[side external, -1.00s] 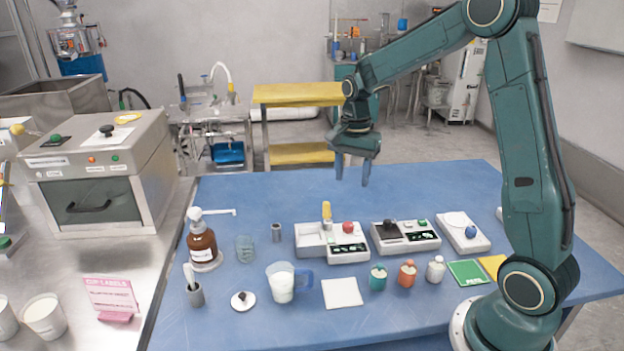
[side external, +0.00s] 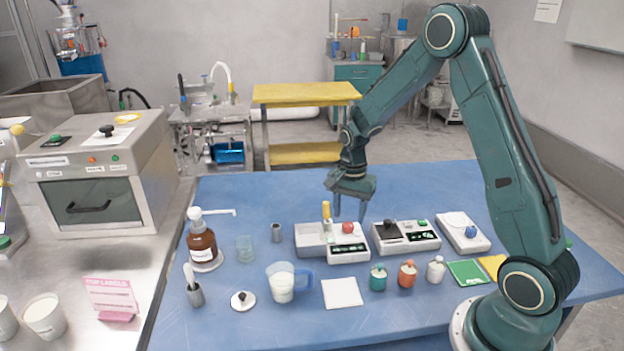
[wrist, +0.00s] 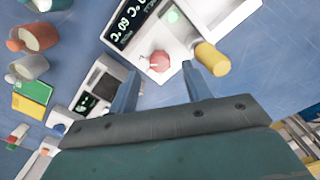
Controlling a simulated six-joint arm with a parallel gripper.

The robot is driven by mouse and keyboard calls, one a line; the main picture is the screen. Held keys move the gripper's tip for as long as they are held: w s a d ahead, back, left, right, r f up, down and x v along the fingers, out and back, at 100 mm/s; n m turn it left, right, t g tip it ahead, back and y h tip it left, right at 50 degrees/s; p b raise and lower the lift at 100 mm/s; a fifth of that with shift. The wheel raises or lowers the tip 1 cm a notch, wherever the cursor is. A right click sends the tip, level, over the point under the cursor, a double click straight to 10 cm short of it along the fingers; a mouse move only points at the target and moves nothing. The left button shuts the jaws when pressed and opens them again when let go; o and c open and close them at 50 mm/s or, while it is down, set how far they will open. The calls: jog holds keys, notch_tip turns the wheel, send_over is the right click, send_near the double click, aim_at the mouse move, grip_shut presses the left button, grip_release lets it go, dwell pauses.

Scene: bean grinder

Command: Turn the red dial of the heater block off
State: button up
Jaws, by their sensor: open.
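The red dial (side external: 347,228) sits on top of the white heater block (side external: 348,250), beside a green-lit display. In the wrist view the red dial (wrist: 159,61) shows just beyond and between my fingertips, with the display reading in °C next to it. My gripper (side external: 350,212) is open, points down and is above the heater block, close over the dial. In the wrist view my gripper (wrist: 158,70) has its two fingers apart with nothing between them. I cannot tell whether the fingertips touch the block.
A yellow-topped part (side external: 326,211) stands upright left of the dial. A second device with a dark top (side external: 390,229) and one with a blue dial (side external: 470,231) stand to the right. Several small jars, a beaker (side external: 282,282) and a white pad (side external: 341,292) lie in front.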

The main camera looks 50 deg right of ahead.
aim_at(349, 224)
jog(key=shift+f, duration=1.55)
jog(key=shift+c, duration=0.2)
jog(key=c, duration=1)
